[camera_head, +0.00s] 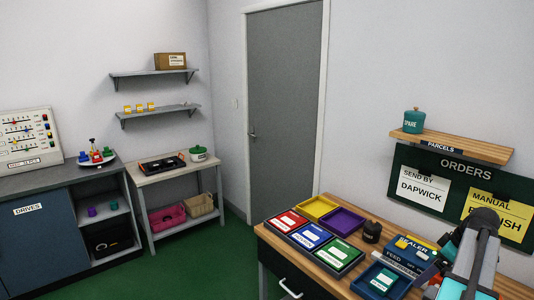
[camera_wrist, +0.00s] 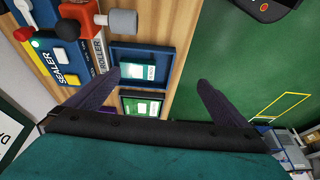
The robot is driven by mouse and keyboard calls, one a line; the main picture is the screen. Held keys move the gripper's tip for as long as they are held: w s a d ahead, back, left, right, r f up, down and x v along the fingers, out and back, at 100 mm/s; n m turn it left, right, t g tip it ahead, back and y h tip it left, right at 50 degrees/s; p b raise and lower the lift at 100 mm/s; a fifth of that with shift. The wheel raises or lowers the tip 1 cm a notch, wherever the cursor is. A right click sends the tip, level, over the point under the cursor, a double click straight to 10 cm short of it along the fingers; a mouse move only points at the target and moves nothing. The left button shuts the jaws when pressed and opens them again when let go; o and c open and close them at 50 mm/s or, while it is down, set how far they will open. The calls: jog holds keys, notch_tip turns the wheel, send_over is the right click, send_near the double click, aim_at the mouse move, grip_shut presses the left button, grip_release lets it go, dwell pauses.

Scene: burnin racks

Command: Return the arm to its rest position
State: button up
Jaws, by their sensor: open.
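My gripper (camera_wrist: 157,82) shows in the wrist view with its two dark fingers spread wide and nothing between them. In that view it hangs over the edge of the wooden bench (camera_wrist: 178,40), with the green floor to the right. A blue tray (camera_wrist: 165,60) holding a teal-and-white item (camera_wrist: 137,72) lies beyond the left finger. In the head view my arm (camera_head: 475,258) is at the lower right, over the right end of the bench. The fingers are hard to make out there.
The bench carries red (camera_head: 287,221), blue (camera_head: 310,236) and green (camera_head: 335,254) labelled trays, yellow (camera_head: 317,207) and purple (camera_head: 343,220) trays and a sealer (camera_head: 408,253). An orders board (camera_head: 465,182) and parcels shelf (camera_head: 452,147) are behind. Green floor (camera_head: 200,265) is free to the left.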

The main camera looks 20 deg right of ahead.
jog(key=w+a+f+m+g, duration=0.1)
jog(key=w+a+f, duration=0.45)
jog(key=a, duration=0.35)
jog(key=w+a+f, duration=0.4)
jog(key=w+a, duration=0.2)
jog(key=a, duration=0.2)
jog(key=w+a+f+m+g, duration=0.1)
jog(key=w+a+f, duration=0.4)
jog(key=a, duration=0.4)
jog(key=s+a+f+g+h, duration=0.1)
jog(key=a+f, duration=0.3)
jog(key=a, duration=0.6)
jog(key=a+f+m, duration=0.1)
jog(key=a+f, duration=0.4)
jog(key=a, duration=0.5)
jog(key=s+a+f+g+h, duration=0.1)
jog(key=a+f, duration=0.3)
jog(key=a, duration=0.7)
jog(key=s+f+g+b, duration=0.5)
jog(key=s+f+b, duration=0.5)
jog(key=s+f, duration=1.6)
notch_tip(320, 180, down, 2)
jog(key=shift+f+g, duration=0.2)
jog(key=shift+g, duration=0.1)
